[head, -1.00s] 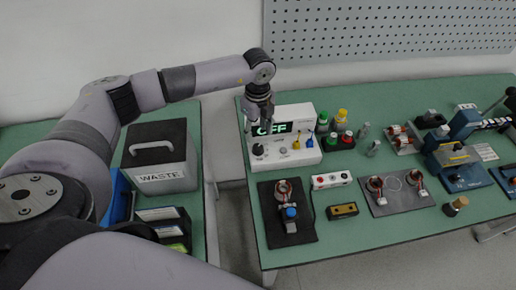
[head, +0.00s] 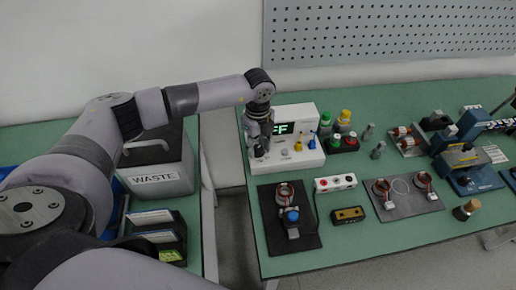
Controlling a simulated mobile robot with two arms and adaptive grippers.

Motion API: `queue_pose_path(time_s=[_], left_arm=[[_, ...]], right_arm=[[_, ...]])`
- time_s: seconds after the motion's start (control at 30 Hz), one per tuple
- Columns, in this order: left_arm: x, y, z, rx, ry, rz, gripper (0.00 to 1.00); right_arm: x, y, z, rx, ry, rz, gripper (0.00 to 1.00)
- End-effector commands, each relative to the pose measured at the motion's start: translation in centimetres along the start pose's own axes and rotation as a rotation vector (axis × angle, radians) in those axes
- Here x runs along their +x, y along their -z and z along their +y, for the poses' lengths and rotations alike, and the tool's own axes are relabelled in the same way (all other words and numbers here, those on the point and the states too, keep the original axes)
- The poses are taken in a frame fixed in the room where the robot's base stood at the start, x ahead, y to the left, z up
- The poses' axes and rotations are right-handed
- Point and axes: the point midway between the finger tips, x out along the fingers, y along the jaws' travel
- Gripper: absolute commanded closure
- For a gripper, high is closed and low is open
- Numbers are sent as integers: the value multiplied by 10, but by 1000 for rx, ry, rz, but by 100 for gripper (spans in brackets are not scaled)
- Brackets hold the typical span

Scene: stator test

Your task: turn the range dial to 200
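The white test meter (head: 310,157) stands on the green bench with its green display (head: 283,128) lit. The letters "FF" show, and my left gripper covers the display's left end. The range dial is at the meter's lower left front, almost wholly hidden by my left gripper (head: 259,151). The gripper points down, with its fingertips at the dial. I cannot tell whether the fingers touch the dial or how far apart they are. The dial's pointer and markings cannot be read. My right gripper is not in view.
Yellow and blue plugs sit on the meter's front right. Green and yellow-capped bottles (head: 344,117) stand to its right. A dark mat (head: 275,240) with a stator lies in front, beside a white socket block (head: 335,183). A grey waste bin (head: 160,182) stands left, across a gap.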

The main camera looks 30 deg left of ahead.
Motion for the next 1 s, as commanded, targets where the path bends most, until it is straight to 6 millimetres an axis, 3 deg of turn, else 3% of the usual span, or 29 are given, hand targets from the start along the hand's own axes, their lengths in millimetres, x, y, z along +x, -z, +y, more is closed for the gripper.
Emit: queue_pose_path(time_s=[0.37,0.53,1.0], left_arm=[[0,0,0,0,0,0,90],[1,0,0,33,1,0,90],[3,0,0,719,1,-1,90]], right_arm=[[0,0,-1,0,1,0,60],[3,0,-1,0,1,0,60],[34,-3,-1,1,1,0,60]])
